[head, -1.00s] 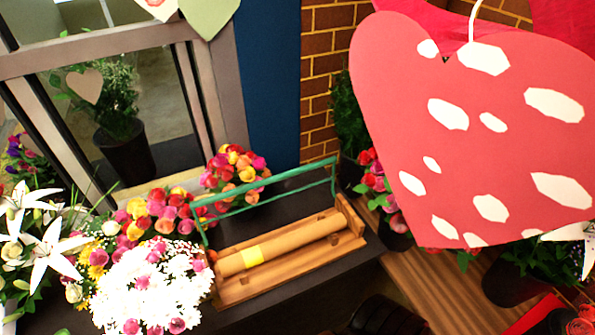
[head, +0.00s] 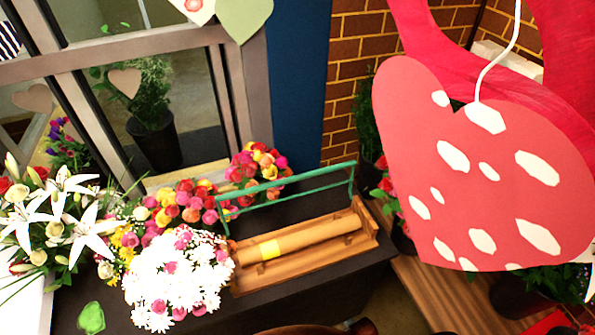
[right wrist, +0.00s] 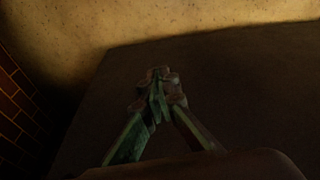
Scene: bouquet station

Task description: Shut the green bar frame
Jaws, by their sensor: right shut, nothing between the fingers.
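My left gripper is in neither view.
White daisies (head: 175,280) and mixed roses (head: 195,205) crowd the holder's left side on the dark counter (head: 315,283). A large red spotted heart (head: 470,180) hangs at right. A window stands behind.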

